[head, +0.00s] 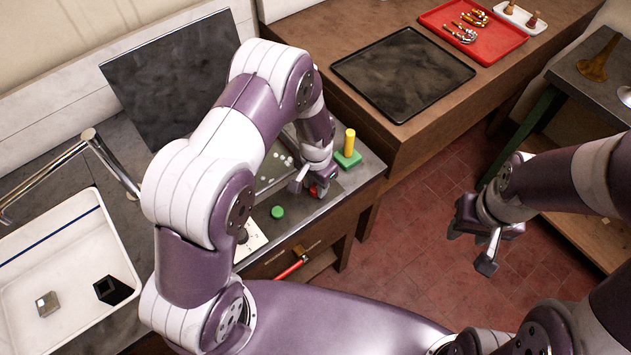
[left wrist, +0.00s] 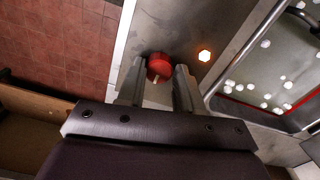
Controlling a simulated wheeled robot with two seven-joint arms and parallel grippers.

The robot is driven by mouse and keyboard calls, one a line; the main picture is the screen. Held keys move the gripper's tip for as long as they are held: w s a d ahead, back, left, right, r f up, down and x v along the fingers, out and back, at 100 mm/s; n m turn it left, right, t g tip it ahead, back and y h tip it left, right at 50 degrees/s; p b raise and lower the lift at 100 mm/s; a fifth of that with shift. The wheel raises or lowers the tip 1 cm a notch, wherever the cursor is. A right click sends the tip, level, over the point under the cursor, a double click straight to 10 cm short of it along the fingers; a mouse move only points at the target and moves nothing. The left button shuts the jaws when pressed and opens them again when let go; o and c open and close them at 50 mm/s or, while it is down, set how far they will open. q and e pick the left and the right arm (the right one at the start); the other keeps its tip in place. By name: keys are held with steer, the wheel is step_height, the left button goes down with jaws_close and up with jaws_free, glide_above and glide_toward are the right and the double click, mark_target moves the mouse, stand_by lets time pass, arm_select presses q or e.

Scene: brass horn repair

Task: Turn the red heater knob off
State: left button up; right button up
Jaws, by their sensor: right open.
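The red heater knob (left wrist: 159,67) sits on a grey metal panel, with a small pale pointer mark on its near side. In the left wrist view the two fingers of my left gripper (left wrist: 160,82) lie close against either side of it. In the head view my left gripper (head: 309,187) is down at the red knob (head: 319,191), which it partly hides. My right gripper (head: 487,243) is open and empty above the tiled floor.
A basin with white pellets (left wrist: 268,80) lies beside the knob panel. A green button (head: 277,212) and a yellow cylinder on a green base (head: 349,146) stand near my left gripper. A white sink (head: 60,262) is at left. A black tray (head: 403,72) lies on the wooden bench.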

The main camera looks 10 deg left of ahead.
arm_select(q)
steer(key=c, duration=0.3)
steer(key=shift+d+r, duration=0.1)
